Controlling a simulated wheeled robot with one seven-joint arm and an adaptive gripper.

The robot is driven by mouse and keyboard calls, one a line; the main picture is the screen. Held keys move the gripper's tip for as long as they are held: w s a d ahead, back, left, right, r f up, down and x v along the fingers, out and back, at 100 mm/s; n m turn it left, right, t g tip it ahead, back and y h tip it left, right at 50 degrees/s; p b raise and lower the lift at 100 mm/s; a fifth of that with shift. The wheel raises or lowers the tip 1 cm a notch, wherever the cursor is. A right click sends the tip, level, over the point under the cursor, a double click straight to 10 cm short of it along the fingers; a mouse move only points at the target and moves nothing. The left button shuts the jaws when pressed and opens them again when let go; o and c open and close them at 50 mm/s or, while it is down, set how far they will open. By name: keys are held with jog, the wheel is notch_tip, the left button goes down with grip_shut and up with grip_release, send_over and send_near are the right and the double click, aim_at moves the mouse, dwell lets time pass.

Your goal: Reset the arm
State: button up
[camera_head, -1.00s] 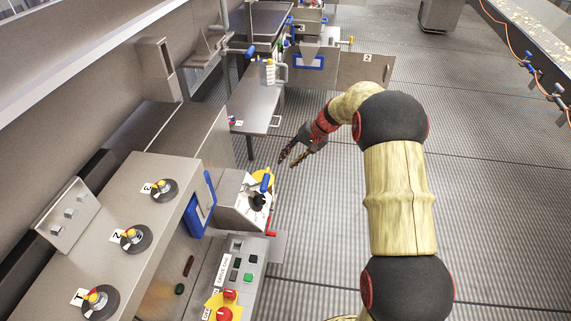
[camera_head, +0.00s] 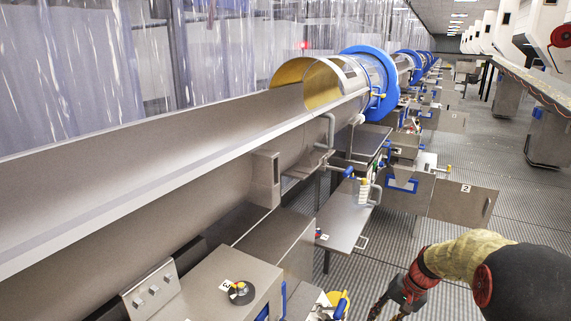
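My gripper (camera_head: 391,306) is at the bottom of the head view, right of centre, partly cut by the lower edge. Its dark fingers point down and left and look spread, with nothing seen between them.
A long steel trough (camera_head: 190,150) runs into a drum with a blue ring (camera_head: 380,85). A control box with dial 3 (camera_head: 240,292) stands at the lower left. A steel shelf (camera_head: 342,218) and an open door marked 2 (camera_head: 462,205) lie beyond.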

jog(key=s+a+r+n+t+h+p, duration=0.2)
jog(key=s+a+r+n, duration=0.1)
jog(key=s+r, duration=1)
jog(key=s+a+r+n+t+h+p, duration=0.2)
jog(key=s+a+r, duration=0.4)
jog(key=s+r, duration=0.7)
jog(key=shift+s+a+r+n+t, duration=0.25)
jog(key=shift+s+n+t, duration=0.2)
jog(key=shift+s, duration=0.6)
jog(key=shift+r, duration=0.1)
